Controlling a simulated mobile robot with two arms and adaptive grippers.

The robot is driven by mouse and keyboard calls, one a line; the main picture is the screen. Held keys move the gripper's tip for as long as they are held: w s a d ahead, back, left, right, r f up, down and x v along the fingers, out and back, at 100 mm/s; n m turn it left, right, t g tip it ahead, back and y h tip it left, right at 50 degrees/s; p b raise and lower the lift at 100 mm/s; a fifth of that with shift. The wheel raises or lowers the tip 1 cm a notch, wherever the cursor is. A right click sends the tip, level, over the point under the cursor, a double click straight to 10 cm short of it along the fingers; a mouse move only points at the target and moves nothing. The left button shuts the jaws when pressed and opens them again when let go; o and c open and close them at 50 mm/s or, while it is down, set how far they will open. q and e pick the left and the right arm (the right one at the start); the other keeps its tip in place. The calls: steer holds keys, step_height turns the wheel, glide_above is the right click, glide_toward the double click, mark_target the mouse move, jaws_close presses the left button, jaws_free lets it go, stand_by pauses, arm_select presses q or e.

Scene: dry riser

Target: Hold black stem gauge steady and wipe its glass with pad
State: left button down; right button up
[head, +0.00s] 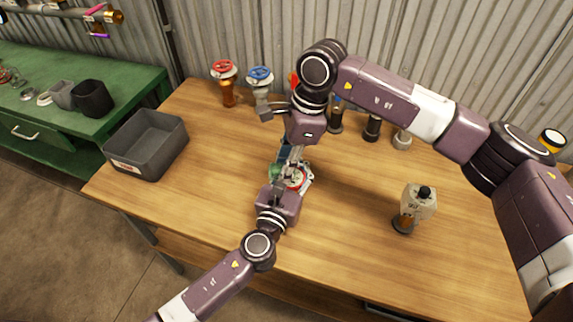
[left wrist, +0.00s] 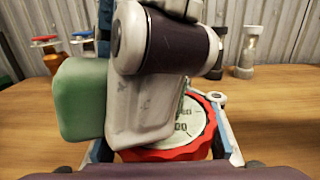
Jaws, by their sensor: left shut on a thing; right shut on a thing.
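The gauge (head: 294,178) has a red rim and a white dial. It stands near the middle of the wooden table, and its red rim fills the lower middle of the left wrist view (left wrist: 175,152). Its stem is hidden. My left gripper (head: 283,183) is shut on the gauge, with fingers on both sides of it. My right gripper (head: 292,158) comes down from above and is shut on the green pad (left wrist: 82,100). The pad is at the dial's left side and also shows in the head view (head: 275,172). My right gripper covers much of the glass, so contact is unclear.
A red-wheel valve (head: 224,80) and a blue-wheel valve (head: 260,84) stand at the back, with several dark and grey fittings (head: 372,128) right of them. A grey bin (head: 146,145) is at left. A pale block with a black knob (head: 417,203) stands at right.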

steer(key=shift+s+a, duration=0.1)
steer(key=shift+a, duration=0.65)
steer(key=shift+w+d, duration=0.25)
steer(key=shift+d, duration=0.95)
steer(key=shift+f, duration=0.1)
steer(key=shift+r, duration=2.1)
steer(key=d, duration=0.8)
arm_select(q)
steer(key=c, duration=1.1)
jaws_free()
